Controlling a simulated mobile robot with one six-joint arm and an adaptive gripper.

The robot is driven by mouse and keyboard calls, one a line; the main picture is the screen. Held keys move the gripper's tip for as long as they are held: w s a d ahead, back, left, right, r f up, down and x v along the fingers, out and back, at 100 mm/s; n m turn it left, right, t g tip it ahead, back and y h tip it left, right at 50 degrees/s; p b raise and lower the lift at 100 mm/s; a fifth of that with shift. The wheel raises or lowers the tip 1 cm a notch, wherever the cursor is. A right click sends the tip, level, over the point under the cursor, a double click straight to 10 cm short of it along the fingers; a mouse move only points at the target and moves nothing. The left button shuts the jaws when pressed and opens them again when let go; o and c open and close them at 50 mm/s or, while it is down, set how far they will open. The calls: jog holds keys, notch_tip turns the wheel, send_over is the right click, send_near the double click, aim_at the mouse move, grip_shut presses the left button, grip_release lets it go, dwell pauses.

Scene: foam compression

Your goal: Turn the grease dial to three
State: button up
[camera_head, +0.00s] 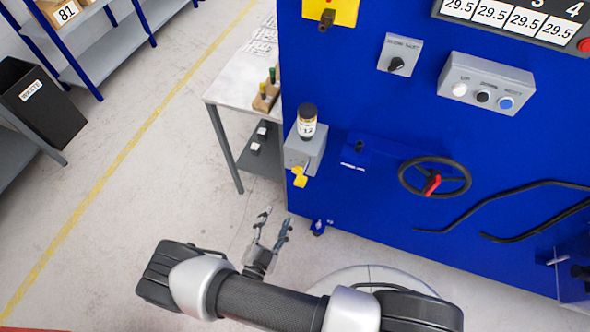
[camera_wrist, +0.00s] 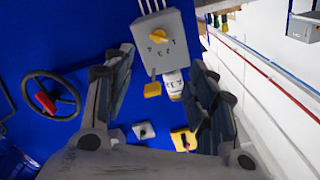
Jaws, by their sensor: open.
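The grease dial (camera_wrist: 158,36) is a yellow knob on a grey box (camera_wrist: 178,60), seen between and beyond my fingertips in the wrist view. Dark marks beside the knob are too small to read surely, so its setting cannot be told. The same grey box (camera_head: 303,152) is mounted on the blue machine in the head view, with yellow parts (camera_head: 299,176) at its lower front. My gripper (camera_head: 275,219) is open and empty, below and left of the box, apart from it. Both fingers also show in the wrist view (camera_wrist: 162,57).
A dark-capped jar (camera_head: 307,122) stands on the box. A handwheel (camera_head: 435,177) with a red handle is on the blue panel to the right, near black hoses. A table (camera_head: 232,86) stands left of the machine. Open floor lies left of my gripper.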

aim_at(297, 171)
jog(key=x, duration=1.6)
jog(key=shift+w+d+b, duration=0.15)
jog(key=shift+w+b, duration=0.05)
jog(key=shift+b, duration=0.1)
jog(key=c, duration=1.1)
